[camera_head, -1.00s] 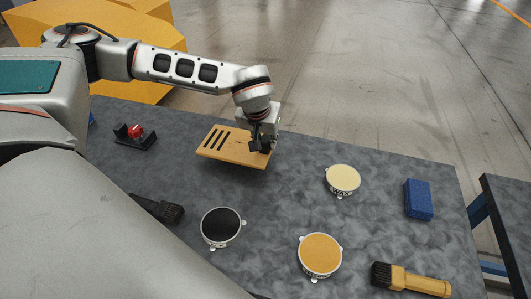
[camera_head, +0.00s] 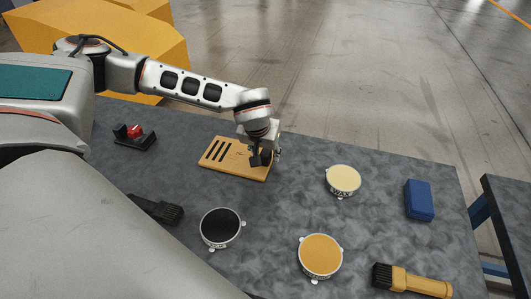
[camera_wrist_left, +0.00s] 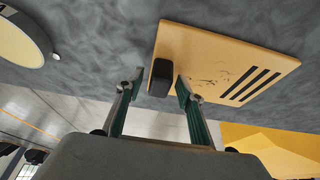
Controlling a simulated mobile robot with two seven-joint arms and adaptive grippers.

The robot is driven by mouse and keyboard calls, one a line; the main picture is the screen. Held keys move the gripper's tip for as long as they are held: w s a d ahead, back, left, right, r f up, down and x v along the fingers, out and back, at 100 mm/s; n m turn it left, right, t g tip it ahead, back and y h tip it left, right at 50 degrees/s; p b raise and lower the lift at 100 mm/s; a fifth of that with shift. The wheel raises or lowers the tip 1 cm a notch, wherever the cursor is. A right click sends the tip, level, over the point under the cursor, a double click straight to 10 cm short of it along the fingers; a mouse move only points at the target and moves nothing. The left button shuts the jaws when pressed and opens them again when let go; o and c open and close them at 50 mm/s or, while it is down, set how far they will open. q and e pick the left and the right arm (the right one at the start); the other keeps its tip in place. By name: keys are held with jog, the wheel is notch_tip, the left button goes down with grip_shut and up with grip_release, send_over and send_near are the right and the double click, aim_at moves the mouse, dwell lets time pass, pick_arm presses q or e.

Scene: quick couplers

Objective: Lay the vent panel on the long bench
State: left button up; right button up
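The vent panel (camera_head: 232,160) is a flat tan board with dark slots at its left end. It lies flat on the dark grey long bench (camera_head: 290,215), near the far edge. My left gripper (camera_head: 261,158) is over the panel's right end. In the left wrist view, the panel (camera_wrist_left: 215,60) carries a black block-shaped grip (camera_wrist_left: 160,77). The fingers of my left gripper (camera_wrist_left: 157,90) are spread to either side of this grip, with gaps showing, so the gripper is open. My right gripper is not in view.
Round lidded tins in black (camera_head: 221,227), orange (camera_head: 320,257) and cream (camera_head: 342,180) stand on the bench. A blue block (camera_head: 419,200), a yellow-handled brush (camera_head: 411,281), a dark brush (camera_head: 157,209) and a red part on a black holder (camera_head: 135,136) are also there.

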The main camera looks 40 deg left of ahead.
pick_arm(q)
jog(key=shift+r, duration=0.15)
jog(key=v, duration=1.2)
jog(key=shift+p, duration=0.45)
